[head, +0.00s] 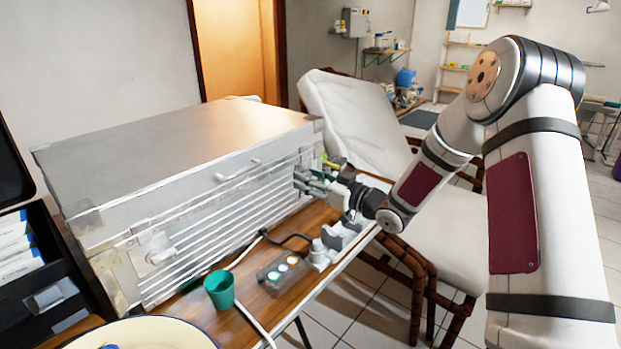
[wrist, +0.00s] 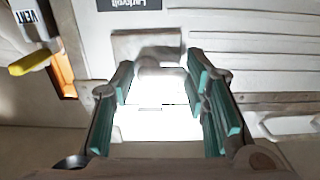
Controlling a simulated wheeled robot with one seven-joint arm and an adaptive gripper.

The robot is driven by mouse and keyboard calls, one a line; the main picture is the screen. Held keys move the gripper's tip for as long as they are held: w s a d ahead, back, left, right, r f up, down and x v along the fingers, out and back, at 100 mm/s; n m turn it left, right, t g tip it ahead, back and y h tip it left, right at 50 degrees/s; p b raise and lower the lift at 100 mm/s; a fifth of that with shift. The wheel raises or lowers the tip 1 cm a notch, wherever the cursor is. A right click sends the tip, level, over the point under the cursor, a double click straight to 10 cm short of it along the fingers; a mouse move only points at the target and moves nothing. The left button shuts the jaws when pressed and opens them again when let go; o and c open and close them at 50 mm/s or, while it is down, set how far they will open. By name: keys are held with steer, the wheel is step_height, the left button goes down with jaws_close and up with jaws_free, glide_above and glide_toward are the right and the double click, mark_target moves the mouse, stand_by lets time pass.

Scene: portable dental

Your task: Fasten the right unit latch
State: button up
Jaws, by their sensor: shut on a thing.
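The dental unit (head: 190,140) is a silvery metal case with a ribbed front, standing on a wooden table. Its right latch is mostly hidden behind my gripper (head: 312,182) in the head view. In the wrist view the latch (wrist: 158,90) is a washed-out, bright piece below a grey plate (wrist: 147,44) on the case front. My gripper (wrist: 163,82) has its green-padded fingers on both sides of the latch and is shut on it. Glare hides the latch's exact position. The left latch (head: 158,250) shows at the case's left front.
A green cup (head: 220,290), a small box with round lights (head: 282,272) and a grey holder (head: 340,240) stand on the table (head: 255,262) before the case. A white reclining chair (head: 350,115) stands behind my arm.

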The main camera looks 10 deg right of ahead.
steer(key=o, duration=1.1)
steer(key=shift+s+a+f, duration=0.15)
steer(key=shift+a, duration=0.2)
steer(key=shift+c, duration=0.2)
steer(key=shift+d, duration=0.1)
steer(key=v, duration=1.2)
steer(key=shift+w, duration=0.2)
